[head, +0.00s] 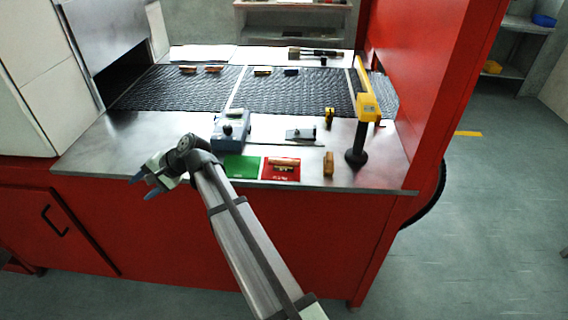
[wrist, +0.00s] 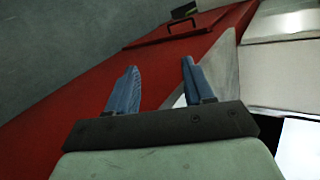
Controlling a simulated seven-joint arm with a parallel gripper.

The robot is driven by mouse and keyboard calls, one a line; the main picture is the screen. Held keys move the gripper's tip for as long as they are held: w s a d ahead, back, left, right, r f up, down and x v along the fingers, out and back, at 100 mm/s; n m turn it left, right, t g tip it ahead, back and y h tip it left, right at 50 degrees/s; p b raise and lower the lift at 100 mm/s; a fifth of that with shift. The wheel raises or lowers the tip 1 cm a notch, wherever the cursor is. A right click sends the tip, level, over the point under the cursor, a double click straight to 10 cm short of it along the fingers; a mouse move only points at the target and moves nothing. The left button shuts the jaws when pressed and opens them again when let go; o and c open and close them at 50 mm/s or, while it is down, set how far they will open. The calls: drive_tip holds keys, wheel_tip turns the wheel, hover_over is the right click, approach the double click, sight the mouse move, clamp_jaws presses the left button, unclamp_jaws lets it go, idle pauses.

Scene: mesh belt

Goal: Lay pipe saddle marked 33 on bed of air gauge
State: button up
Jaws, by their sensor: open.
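My gripper (head: 143,186) is open and empty, at the left over the front edge of the steel table, well away from the parts. In the wrist view its two blue fingers (wrist: 158,82) stand apart with nothing between them. A blue-grey instrument (head: 231,128), which looks like the air gauge, stands on the table right of my gripper. Small parts that may be pipe saddles lie on the mesh belt: an orange-brown pair (head: 188,69) (head: 213,68), a yellowish one (head: 263,71) and a dark one (head: 291,71). No marking 33 is readable.
A green mat (head: 242,168) and a red mat (head: 271,175) bearing a part lie at the front edge. A grey plate fixture (head: 300,134), a tan block (head: 328,164), a small yellow item (head: 329,116) and a yellow-topped post (head: 357,153) stand right. Left table is clear.

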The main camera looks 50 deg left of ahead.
sight(284, 163)
drive_tip(key=w+d+r+m+t+h, duration=0.1)
drive_tip(key=w+d+r+m, duration=0.1)
drive_tip(key=w, duration=0.4)
drive_tip(key=w+d+r+m+t+h, duration=0.1)
drive_tip(key=w+d+r+m+t, duration=0.1)
drive_tip(key=w, duration=0.5)
drive_tip(key=w+d+r+m+t+h, duration=0.1)
drive_tip(key=w+d+r+m+t, duration=0.1)
drive_tip(key=w, duration=0.5)
drive_tip(key=shift+d+r+m, duration=0.15)
drive_tip(key=shift+r+m, duration=0.75)
drive_tip(key=shift+m, duration=0.2)
drive_tip(key=w+d+r+m+t+h, duration=0.2)
drive_tip(key=w+d+r+m, duration=0.2)
drive_tip(key=w+d, duration=0.3)
drive_tip(key=w+d+r+m+t+h, duration=0.1)
drive_tip(key=w+d+r+m+t, duration=0.1)
drive_tip(key=w+d+r+m, duration=0.45)
drive_tip(key=shift+n, duration=0.75)
drive_tip(key=f, duration=0.5)
drive_tip(key=w+a+f, duration=0.1)
drive_tip(key=f, duration=0.4)
drive_tip(key=a+f, duration=0.1)
drive_tip(key=f, duration=0.5)
drive_tip(key=shift+w, duration=0.3)
drive_tip(key=shift+f, duration=0.3)
drive_tip(key=c, duration=0.8)
